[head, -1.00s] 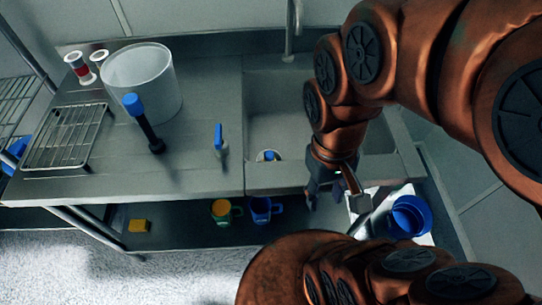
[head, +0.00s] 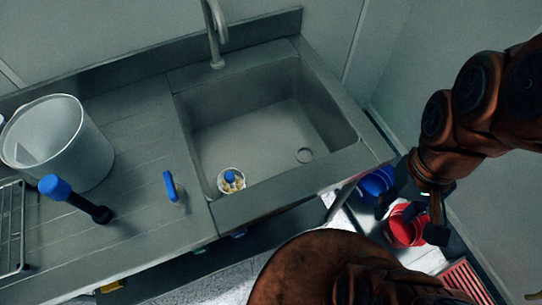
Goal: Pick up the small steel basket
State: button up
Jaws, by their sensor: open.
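A small round container (head: 231,182) stands in the front left corner of the sink; it looks like the small steel basket, but its material is hard to tell. Blue and yellowish bits show inside it. My gripper (head: 412,218) is open and points down, off the right front corner of the sink counter. It is well to the right of the container, and nothing shows held in it. A red cup (head: 404,229) shows below and between its fingers; I cannot tell whether they touch it.
The sink (head: 262,130) is otherwise empty, with a faucet (head: 217,62) behind it. A blue cup (head: 376,182) is near my gripper.

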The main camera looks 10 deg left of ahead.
aim_at(231, 181)
jog(key=z, duration=0.75)
jog(key=k, duration=1.6)
jog(key=u, duration=2.1)
jog(key=i, duration=1)
